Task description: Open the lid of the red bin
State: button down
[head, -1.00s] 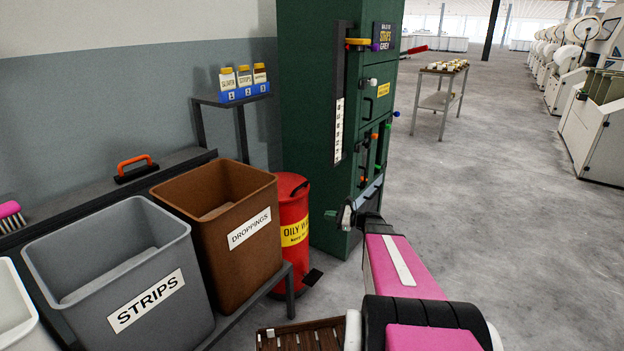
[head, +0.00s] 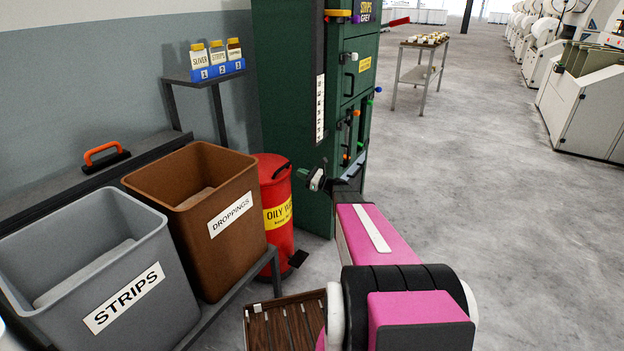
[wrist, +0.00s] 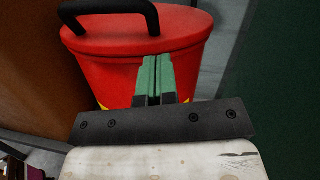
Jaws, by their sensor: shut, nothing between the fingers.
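The red bin (head: 277,205) stands on the floor between the brown bin and the green cabinet, with a yellow label on its front and a black pedal at its foot. Its lid lies closed on top, with a black handle (wrist: 110,16) arching over it; lid and handle also show in the head view. My gripper (head: 318,178) is to the right of the bin in the head view, beside the cabinet. In the wrist view my gripper's green fingers (wrist: 154,78) are together and empty, in front of the bin's red side, below the lid rim in the picture.
The brown DROPPINGS bin (head: 187,240) and grey STRIPS bin (head: 68,290) stand on a low dark stand at left. The green cabinet (head: 292,110) rises behind the red bin. A slatted wooden item (head: 284,322) lies in front. Open floor (head: 470,200) extends right.

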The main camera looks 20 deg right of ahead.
jog(key=shift+w+a+r, duration=0.2)
jog(key=shift+a+r, duration=0.3)
jog(key=shift+r, duration=0.3)
jog(key=shift+w+a+r, duration=0.2)
jog(key=shift+a+r, duration=0.3)
jog(key=shift+r, duration=0.3)
jog(key=shift+r, duration=0.1)
jog(key=w+a+r+g+h, duration=0.2)
jog(key=r+h, duration=0.1)
jog(key=r, duration=0.5)
jog(key=w+a+r+g+h, duration=0.2)
jog(key=w+a+r, duration=0.1)
jog(key=r, duration=0.5)
jog(key=w+a+r+m+g+h, duration=0.1)
jog(key=w+a+r+g+h, duration=0.2)
jog(key=w+a+r, duration=0.6)
jog(key=shift+w+a+g+h, duration=0.4)
jog(key=shift+w+a+h, duration=0.25)
jog(key=shift+w+h, duration=0.05)
jog(key=shift+r, duration=0.1)
